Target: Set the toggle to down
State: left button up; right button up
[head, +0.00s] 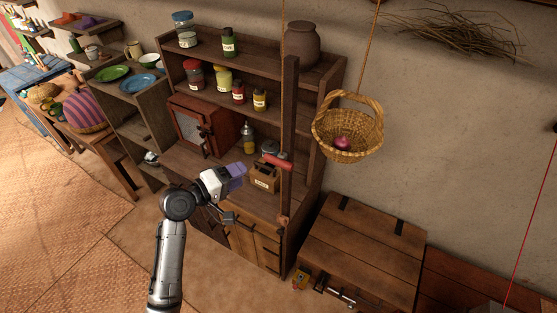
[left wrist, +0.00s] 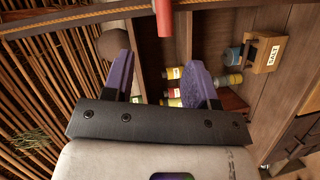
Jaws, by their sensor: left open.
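The red toggle (head: 277,162) is a short rounded bar lying roughly crosswise at the rope, in front of the dark wooden post (head: 290,130). It also shows at the top of the left wrist view (left wrist: 164,18), where it lies beyond the fingertips and is cut off by the frame edge. My left gripper (head: 238,172) has purple fingers and is to the left of the toggle in the head view, apart from it. In the left wrist view the fingers (left wrist: 162,75) are spread with nothing between them. My right gripper is not in view.
A wicker basket (head: 348,136) with a purple-red onion hangs right of the post. The shelf unit (head: 225,192) behind my gripper holds jars, bottles and a wooden salt box (head: 264,180). A low wooden chest (head: 362,250) stands to the right.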

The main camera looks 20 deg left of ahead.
aim_at(274, 164)
pick_arm(q)
jog(key=w+d+f+n+p, duration=0.1)
jog(key=w+d, duration=0.1)
jog(key=w, duration=0.1)
jog(key=w+d+f+n+p, duration=0.1)
jog(key=w+d, duration=0.2)
jog(key=w, duration=0.1)
jog(key=w+d+n+p, duration=0.1)
jog(key=w+d, duration=0.2)
jog(key=w, duration=0.1)
jog(key=shift+f+g+h, duration=0.3)
jog(key=shift+f+h, duration=0.1)
jog(key=shift+c, duration=0.5)
jog(key=shift+c, duration=1.4)
grip_shut()
jog(key=shift+f, duration=0.15)
